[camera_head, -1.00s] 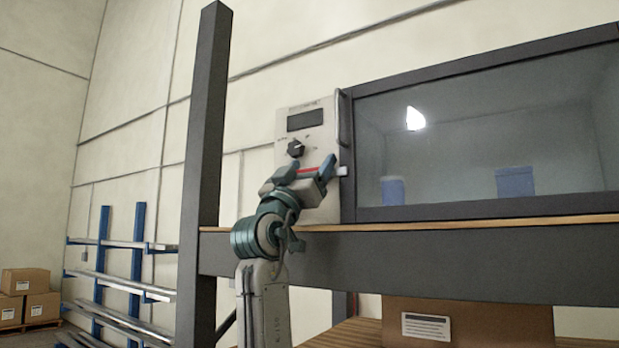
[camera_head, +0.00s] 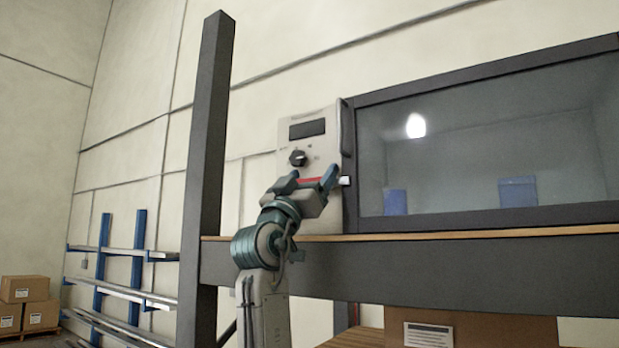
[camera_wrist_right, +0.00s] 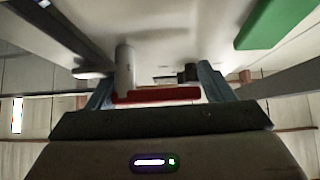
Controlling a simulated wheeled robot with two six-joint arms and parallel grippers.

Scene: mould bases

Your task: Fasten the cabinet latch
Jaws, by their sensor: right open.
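The cabinet (camera_head: 480,222) has a glass front in a dark frame and a pale control panel (camera_head: 325,140) on its left. A small white piece (camera_head: 344,181) sticks out where the panel meets the frame; I cannot tell if it is the latch. My right gripper (camera_head: 308,180) is open in front of the lower panel, its right finger beside the white piece. A red bar (camera_head: 312,181) shows between the fingers; it also shows in the right wrist view (camera_wrist_right: 155,95). A pale cylinder (camera_wrist_right: 124,68) stands near one finger there. Contact is unclear. My left gripper is out of view.
A black knob (camera_head: 298,158) and dark display (camera_head: 307,129) lie above my gripper. A dark handle (camera_head: 347,128) runs along the frame's left side. A dark post (camera_head: 205,150) stands left of my arm. A wooden shelf edge (camera_head: 450,232) runs below the cabinet.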

